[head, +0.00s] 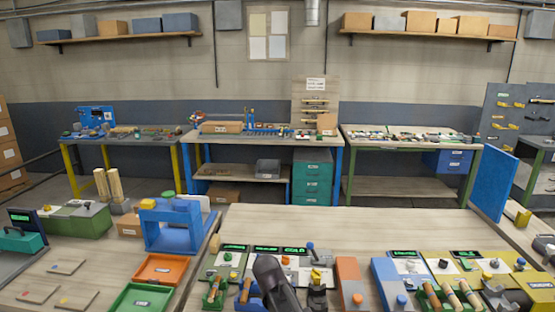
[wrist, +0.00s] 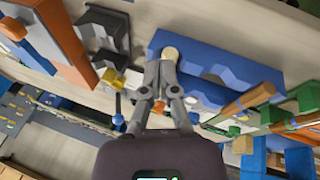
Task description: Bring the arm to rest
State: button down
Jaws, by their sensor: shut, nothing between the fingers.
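My gripper (wrist: 160,65) shows in the wrist view, its grey fingers together and pointing away from the camera. Nothing is held between them. A pale round wooden end (wrist: 170,52) shows just beyond the fingertips, by a blue fixture (wrist: 205,72); I cannot tell if the fingers touch it. In the head view, my dark arm (head: 275,280) reaches over the front of the workbench (head: 345,225). The fingertips cannot be made out there.
Green holders with wooden turned pieces (head: 452,297), an orange-topped block (head: 350,283) and a blue block (head: 388,284) crowd the bench front. An orange tray (head: 160,269), a green tray (head: 140,299) and a blue stand (head: 172,228) are at left. The bench's rear is clear.

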jog(key=s+d+f+g+y+b, duration=0.1)
jog(key=s+d+f+b, duration=0.1)
jog(key=s+d, duration=0.4)
jog(key=s+d+f+m+g+y+b, duration=0.1)
jog(key=s+d+f+y, duration=0.1)
jog(key=s+d, duration=0.3)
jog(key=d+f, duration=0.1)
jog(key=d, duration=0.3)
jog(key=shift+s+f+m+g+b, duration=0.25)
jog(key=shift+s+m+g+b, duration=0.05)
jog(key=shift+s+g+b, duration=0.1)
jog(key=shift+a, duration=0.1)
